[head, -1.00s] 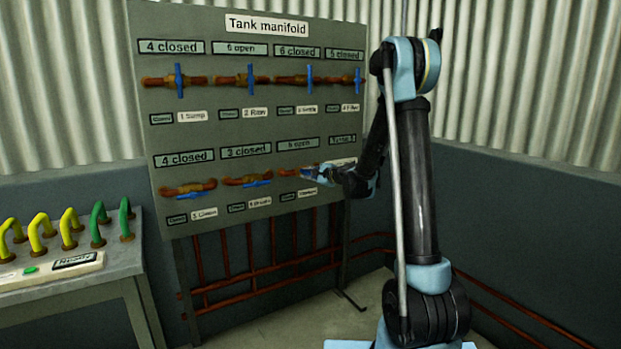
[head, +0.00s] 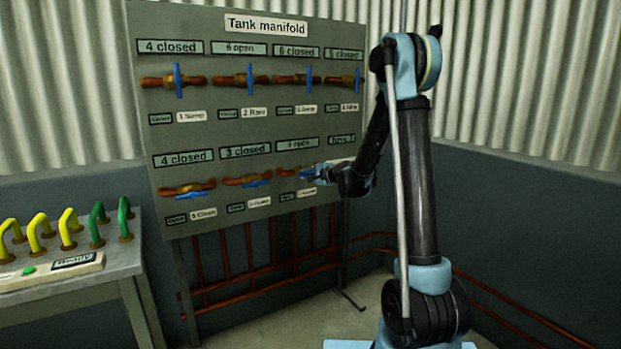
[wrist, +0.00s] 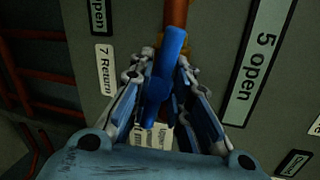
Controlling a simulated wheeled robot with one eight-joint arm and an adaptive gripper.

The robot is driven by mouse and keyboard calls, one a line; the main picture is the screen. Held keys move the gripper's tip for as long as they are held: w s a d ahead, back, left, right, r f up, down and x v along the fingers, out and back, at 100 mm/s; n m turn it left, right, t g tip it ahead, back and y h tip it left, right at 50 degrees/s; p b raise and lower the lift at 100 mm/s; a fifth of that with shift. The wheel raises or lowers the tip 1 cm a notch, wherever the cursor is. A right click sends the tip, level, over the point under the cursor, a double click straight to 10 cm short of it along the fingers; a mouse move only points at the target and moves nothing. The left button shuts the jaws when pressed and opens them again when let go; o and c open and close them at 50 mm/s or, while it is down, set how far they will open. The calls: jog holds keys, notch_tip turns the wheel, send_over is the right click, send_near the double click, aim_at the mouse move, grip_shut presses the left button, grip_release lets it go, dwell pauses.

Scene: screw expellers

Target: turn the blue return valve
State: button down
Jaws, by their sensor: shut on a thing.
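The blue return valve handle (wrist: 167,65) shows in the wrist view, in front of a copper pipe, near a label reading "7 Return" (wrist: 104,68). The handle lies roughly along the pipe, tilted a little. My gripper (wrist: 162,76) has one finger on each side of the handle and is shut on it. A sign beside it reads "5 open" (wrist: 259,60). In the head view my gripper (head: 318,173) is at the lower row of the panel, third valve from the left, and hides most of that handle.
The tank manifold panel (head: 225,130) carries several other blue-handled valves, with the upper row (head: 179,80) above my gripper. A bench (head: 90,285) with yellow and green pipe loops stands at left. Red pipes (head: 250,270) run below the panel.

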jog(key=shift+s+a+f+n+h, duration=0.15)
jog(key=shift+s+a+n+h, duration=0.15)
jog(key=shift+n, duration=0.6)
jog(key=c, duration=1.6)
grip_release()
jog(key=shift+w, duration=0.1)
jog(key=shift+o, duration=0.2)
jog(key=shift+d, duration=0.1)
jog(key=shift+w, duration=0.1)
jog(key=v, duration=1.2)
jog(key=shift+f, duration=0.1)
